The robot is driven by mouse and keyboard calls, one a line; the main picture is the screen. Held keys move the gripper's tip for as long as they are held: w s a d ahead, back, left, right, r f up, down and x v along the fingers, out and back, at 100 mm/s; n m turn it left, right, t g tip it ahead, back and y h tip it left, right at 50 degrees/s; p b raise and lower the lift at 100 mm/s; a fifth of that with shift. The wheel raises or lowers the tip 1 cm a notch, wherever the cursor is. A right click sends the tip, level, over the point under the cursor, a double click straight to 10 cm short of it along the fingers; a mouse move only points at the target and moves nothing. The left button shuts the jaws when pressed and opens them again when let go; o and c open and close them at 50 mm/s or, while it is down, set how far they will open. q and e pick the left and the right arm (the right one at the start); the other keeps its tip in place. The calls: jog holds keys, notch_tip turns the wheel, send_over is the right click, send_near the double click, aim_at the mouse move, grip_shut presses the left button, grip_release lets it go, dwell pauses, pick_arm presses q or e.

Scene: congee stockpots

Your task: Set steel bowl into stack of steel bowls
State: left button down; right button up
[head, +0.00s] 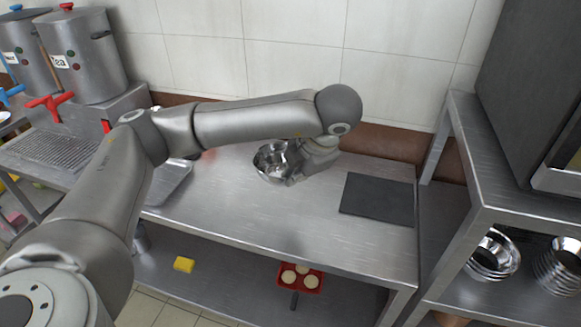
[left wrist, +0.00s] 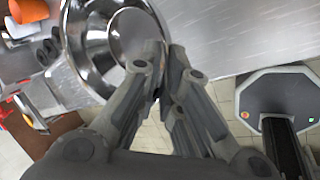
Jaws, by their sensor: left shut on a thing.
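A shiny steel bowl (head: 268,163) is over the middle of the steel counter, open side up and a little tilted. My left gripper (head: 292,177) is shut on its right rim. In the left wrist view the fingers of my left gripper (left wrist: 163,85) pinch the edge of the steel bowl (left wrist: 88,55). I cannot tell whether the bowl touches the counter. A stack of steel bowls (head: 492,258) stands on the shelf at the right, partly hidden by the shelf frame. A second stack of metal ware (head: 562,268) is beside it, cut by the picture edge. My right gripper is not in view.
A dark flat board (head: 378,199) lies on the counter's right side. A metal tray (head: 168,183) is at the left, partly behind my arm. The shelf unit's post and upper shelf (head: 470,150) frame the stacks. The counter's front middle is clear.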

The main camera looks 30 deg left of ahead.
pick_arm(q)
jog(key=s+d+f+m+g+h, duration=0.1)
jog(key=s+d+m+h, duration=0.2)
jog(key=m, duration=1.2)
jog(key=s+d+f+m+g+h, duration=0.1)
jog(key=s+d+m+h, duration=0.3)
jog(key=m, duration=1.1)
jog(key=s+h, duration=0.3)
jog(key=shift+d+m, duration=0.3)
jog(key=shift+a, duration=0.1)
